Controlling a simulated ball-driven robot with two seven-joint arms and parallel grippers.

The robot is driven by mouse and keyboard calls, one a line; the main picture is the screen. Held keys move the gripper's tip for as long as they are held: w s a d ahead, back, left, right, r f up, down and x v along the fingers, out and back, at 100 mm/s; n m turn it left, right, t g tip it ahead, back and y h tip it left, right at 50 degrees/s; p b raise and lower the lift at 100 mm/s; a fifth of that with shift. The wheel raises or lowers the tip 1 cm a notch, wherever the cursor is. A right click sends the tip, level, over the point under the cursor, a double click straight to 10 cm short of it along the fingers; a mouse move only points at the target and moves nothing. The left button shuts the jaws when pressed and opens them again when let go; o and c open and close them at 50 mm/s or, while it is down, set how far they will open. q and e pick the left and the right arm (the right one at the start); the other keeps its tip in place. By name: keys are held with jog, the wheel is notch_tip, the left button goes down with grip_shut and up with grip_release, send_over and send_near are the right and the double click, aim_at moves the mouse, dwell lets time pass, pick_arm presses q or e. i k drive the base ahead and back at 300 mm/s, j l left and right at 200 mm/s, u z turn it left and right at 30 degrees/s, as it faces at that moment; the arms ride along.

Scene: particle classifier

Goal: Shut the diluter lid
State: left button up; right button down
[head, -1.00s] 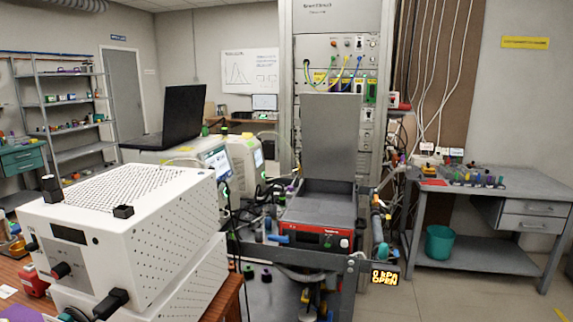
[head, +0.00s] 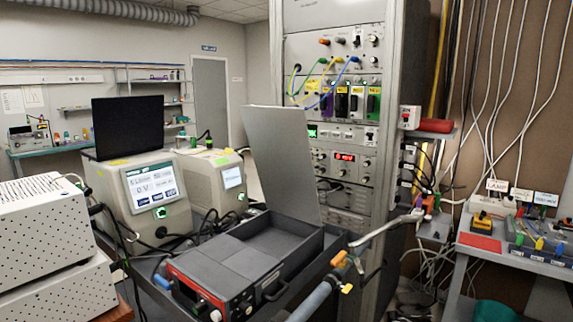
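The diluter (head: 225,262) is a low dark grey box with a red-edged front panel, standing on a cart in the lower middle of the head view. Its lid (head: 282,160) is a plain light grey plate. The lid stands up from the far side of the box, leaning back slightly, so the diluter is open. The shallow dark inside of the box shows in front of the lid. A handle sits on the box's right side. Neither of my grippers is in view.
A grey pipe (head: 312,300) with orange and blue fittings runs close along the diluter's right side. A tall instrument rack (head: 345,200) stands behind it. Analysers with screens (head: 145,195) and a white perforated box (head: 45,225) stand to the left. A bench (head: 515,258) is at right.

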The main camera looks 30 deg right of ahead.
aim_at(278, 138)
jog(key=i+l+u, duration=0.4)
jog(key=l, duration=1.3)
jog(key=l+u, duration=0.45)
jog(key=l, duration=1.25)
